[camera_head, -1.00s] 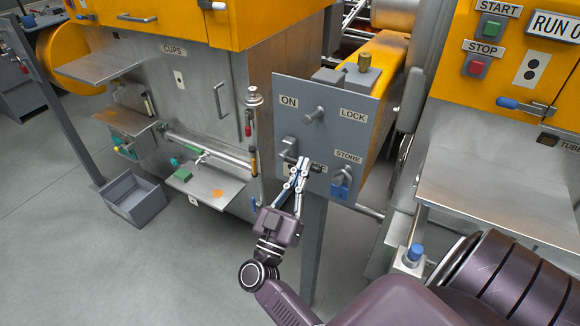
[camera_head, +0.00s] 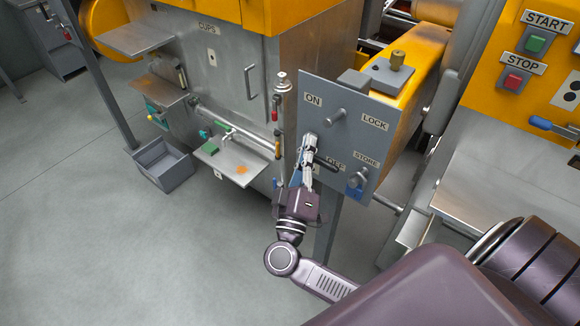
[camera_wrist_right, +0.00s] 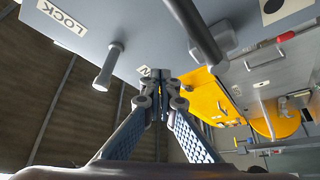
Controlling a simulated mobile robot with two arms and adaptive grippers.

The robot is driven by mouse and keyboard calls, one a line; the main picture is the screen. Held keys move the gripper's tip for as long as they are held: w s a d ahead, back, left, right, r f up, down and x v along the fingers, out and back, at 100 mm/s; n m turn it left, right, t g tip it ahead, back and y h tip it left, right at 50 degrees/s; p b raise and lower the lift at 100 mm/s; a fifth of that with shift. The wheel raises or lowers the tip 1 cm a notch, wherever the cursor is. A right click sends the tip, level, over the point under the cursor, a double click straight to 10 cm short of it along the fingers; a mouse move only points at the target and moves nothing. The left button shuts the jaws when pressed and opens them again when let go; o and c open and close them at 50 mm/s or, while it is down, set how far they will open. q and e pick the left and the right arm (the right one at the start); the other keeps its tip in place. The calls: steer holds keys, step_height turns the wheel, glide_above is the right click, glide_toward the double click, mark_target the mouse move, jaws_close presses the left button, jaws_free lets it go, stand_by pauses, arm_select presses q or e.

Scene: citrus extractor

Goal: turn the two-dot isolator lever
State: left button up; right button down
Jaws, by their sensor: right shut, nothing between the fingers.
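In the right wrist view a dark bar (camera_wrist_right: 195,30), likely this lever, passes above and right of the fingertips. My right gripper (camera_head: 311,140) is shut and empty, raised in front of the panel's left side, below ON. Its fingertips (camera_wrist_right: 162,90) are together in the wrist view; contact with the lever cannot be told. My left gripper is out of view.
A peg (camera_head: 335,116) sticks out above the lever, and a blue padlock (camera_head: 354,190) hangs at STORE. A two-dot plate (camera_head: 568,95) and a blue-handled lever (camera_head: 541,124) are on the right machine. A grey bin (camera_head: 165,172) stands on open floor at left.

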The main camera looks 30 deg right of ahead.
steer(key=s+a+n+b, duration=0.1)
steer(key=s+a+b, duration=0.2)
steer(key=a, duration=0.5)
steer(key=shift+s+a+f+n+y, duration=0.3)
steer(key=shift+s+n+y, duration=0.1)
steer(key=shift+s, duration=0.15)
